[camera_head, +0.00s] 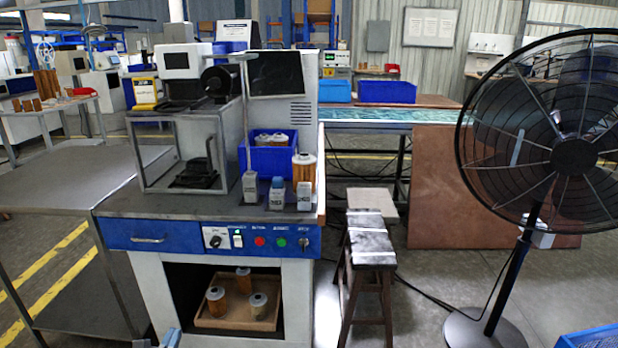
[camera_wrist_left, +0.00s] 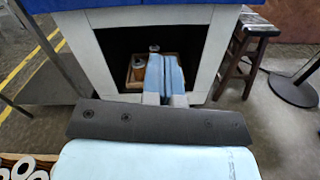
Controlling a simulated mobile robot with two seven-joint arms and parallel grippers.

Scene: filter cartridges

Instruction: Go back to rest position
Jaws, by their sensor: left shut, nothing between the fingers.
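My left gripper (camera_head: 171,338) shows only as a small light-blue piece at the bottom edge of the head view, in front of the workstation. In the left wrist view its two blue fingers (camera_wrist_left: 164,75) are together with nothing between them. They point toward the open lower bay and hide part of it. Several filter cartridges (camera_head: 217,301) stand in a wooden tray (camera_head: 233,324) in that bay; the tray also shows in the left wrist view (camera_wrist_left: 136,69). Another cartridge (camera_head: 304,172) stands on the worktop at right. My right gripper is not in view.
A blue bin (camera_head: 268,159) and several small bottles (camera_head: 277,193) stand on the workstation top (camera_head: 230,211). A stool (camera_head: 369,240) and a large fan (camera_head: 559,155) stand to the right. A grey metal table (camera_head: 60,190) is at left. A blue crate (camera_head: 590,338) is at bottom right.

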